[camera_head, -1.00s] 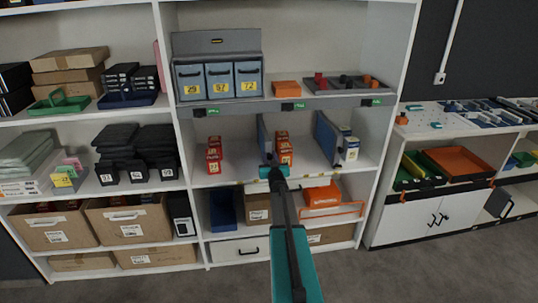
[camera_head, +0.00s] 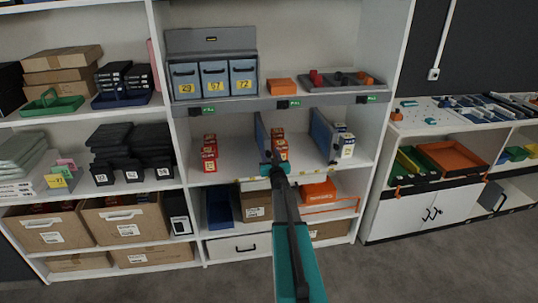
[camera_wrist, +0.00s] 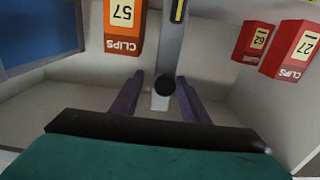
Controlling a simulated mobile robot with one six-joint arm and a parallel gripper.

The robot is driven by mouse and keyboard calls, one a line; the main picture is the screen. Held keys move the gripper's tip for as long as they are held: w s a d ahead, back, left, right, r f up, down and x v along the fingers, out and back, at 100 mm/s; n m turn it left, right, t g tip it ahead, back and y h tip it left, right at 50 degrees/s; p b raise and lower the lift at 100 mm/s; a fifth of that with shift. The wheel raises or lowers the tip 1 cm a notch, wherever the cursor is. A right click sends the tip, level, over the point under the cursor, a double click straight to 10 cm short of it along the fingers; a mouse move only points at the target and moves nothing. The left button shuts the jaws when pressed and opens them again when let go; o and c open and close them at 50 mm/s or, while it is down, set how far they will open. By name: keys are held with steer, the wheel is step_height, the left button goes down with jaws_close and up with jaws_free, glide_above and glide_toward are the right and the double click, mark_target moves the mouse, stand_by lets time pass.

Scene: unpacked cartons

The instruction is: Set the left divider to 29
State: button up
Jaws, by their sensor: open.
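The left divider (camera_head: 260,133) is a thin blue upright panel on the middle shelf, between red boxes (camera_head: 209,158) on its left and orange boxes (camera_head: 279,147) on its right. In the wrist view, which is upside down, its grey front edge (camera_wrist: 174,45) stands between the red boxes 62 and 27 (camera_wrist: 291,48) and the orange box 57 (camera_wrist: 123,27). My gripper (camera_head: 272,160) is at the divider's front. Its open purple fingers (camera_wrist: 158,82) lie either side of the front edge and its dark round knob (camera_wrist: 164,84). Contact cannot be told.
The right divider (camera_head: 322,134) is another blue panel, with white-and-yellow boxes (camera_head: 346,146) on its right. Yellow marks (camera_head: 252,179) run along the shelf's front edge. Blue bins (camera_head: 214,80) stand on the shelf above. Cartons and an orange tray are below.

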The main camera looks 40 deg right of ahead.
steer(key=shift+s+a, duration=0.15)
steer(key=shift+v, duration=0.8)
steer(key=b+v, duration=0.2)
steer(key=v, duration=1)
steer(key=shift+b, duration=0.4)
steer(key=shift+f, duration=0.1)
